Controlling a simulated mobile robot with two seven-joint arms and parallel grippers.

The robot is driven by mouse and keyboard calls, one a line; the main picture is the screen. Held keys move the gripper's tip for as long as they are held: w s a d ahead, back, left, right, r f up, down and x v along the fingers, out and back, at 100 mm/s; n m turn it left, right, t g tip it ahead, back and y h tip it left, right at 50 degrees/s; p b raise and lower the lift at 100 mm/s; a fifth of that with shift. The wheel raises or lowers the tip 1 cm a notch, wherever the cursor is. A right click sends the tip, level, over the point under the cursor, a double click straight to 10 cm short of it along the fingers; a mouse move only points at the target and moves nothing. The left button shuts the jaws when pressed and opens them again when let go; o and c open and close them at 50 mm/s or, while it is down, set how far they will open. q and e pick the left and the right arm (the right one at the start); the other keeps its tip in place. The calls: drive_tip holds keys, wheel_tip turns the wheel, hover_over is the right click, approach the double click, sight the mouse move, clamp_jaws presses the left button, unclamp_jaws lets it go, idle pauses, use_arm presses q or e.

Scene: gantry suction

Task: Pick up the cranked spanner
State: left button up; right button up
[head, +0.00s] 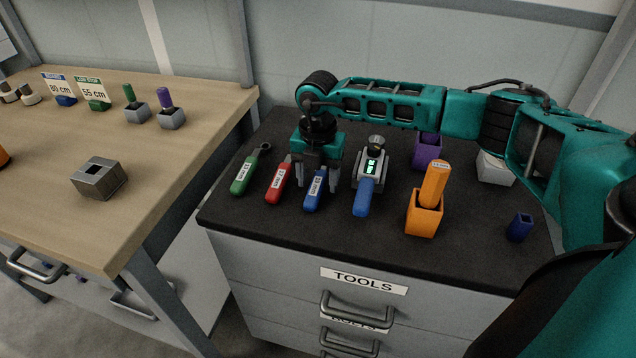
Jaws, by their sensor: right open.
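Several handled tools lie in a row on the black top of the tool cabinet. A green-handled tool (243,176) with a dark ring end lies at the left, and a red-handled tool (279,181) lies beside it. A blue-handled tool (315,194) lies under my right gripper (317,185), its head hidden. I cannot tell for sure which of these is the cranked spanner. My right gripper points down, open, its fingers on either side of the blue-handled tool. I cannot tell how far above the top the fingertips are. My left gripper is out of view.
A device with a green display and blue handle (364,190) lies right of the gripper. An orange holder (424,216), a purple holder (427,153) and a small blue block (519,228) stand farther right. A wooden bench (150,110) with small blocks is at left.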

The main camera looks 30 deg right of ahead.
drive_tip(key=shift+c, duration=0.3)
clamp_jaws()
drive_tip(key=shift+r, duration=0.1)
